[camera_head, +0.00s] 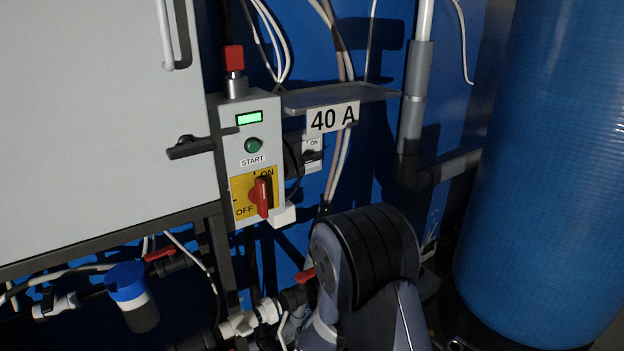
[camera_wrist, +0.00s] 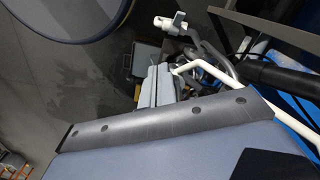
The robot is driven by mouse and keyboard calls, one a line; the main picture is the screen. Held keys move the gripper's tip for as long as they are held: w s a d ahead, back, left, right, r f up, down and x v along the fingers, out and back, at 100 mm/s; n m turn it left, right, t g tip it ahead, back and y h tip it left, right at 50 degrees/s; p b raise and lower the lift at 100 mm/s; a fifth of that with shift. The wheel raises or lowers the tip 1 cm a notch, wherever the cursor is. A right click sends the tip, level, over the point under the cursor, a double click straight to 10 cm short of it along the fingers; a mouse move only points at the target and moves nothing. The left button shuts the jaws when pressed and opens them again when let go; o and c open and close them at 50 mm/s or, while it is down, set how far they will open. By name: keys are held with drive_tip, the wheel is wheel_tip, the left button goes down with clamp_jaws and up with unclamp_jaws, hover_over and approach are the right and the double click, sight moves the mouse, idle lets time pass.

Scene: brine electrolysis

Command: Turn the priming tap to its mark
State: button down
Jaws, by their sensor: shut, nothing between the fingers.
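Two red tap handles show low in the camera_head view. One red handle (camera_head: 158,255) sits on dark pipework under the grey cabinet, right of the blue-capped filter. The other red handle (camera_head: 305,275) sits at a dark valve body just left of my arm, which partly hides the area. I cannot tell which is the priming tap, and I see no mark beside either. My arm's rounded dark joint fills the lower middle of the camera_head view. My gripper's fingers show in neither view. The wrist view shows no red handle.
A control box (camera_head: 250,160) carries a green START button, a lit green display and a red ON/OFF switch (camera_head: 262,197). A grey cabinet (camera_head: 100,110) is at left, a blue tank (camera_head: 550,170) at right. A blue-capped filter (camera_head: 130,295) hangs low left. White pipe (camera_wrist: 215,60) shows in the wrist view.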

drive_tip(key=shift+w+d, duration=0.1)
drive_tip(key=shift+w, duration=0.35)
idle(0.6)
drive_tip(key=shift+w+a+r+b, duration=0.1)
drive_tip(key=shift+w+a+b, duration=0.15)
drive_tip(key=shift+b, duration=0.25)
drive_tip(key=shift+s, duration=0.35)
drive_tip(key=r+p, duration=0.2)
drive_tip(key=r, duration=0.1)
drive_tip(key=r+p, duration=0.1)
drive_tip(key=r, duration=0.2)
drive_tip(key=shift+s+a+p, duration=0.1)
drive_tip(key=shift+s+p, duration=0.1)
drive_tip(key=shift+p, duration=0.2)
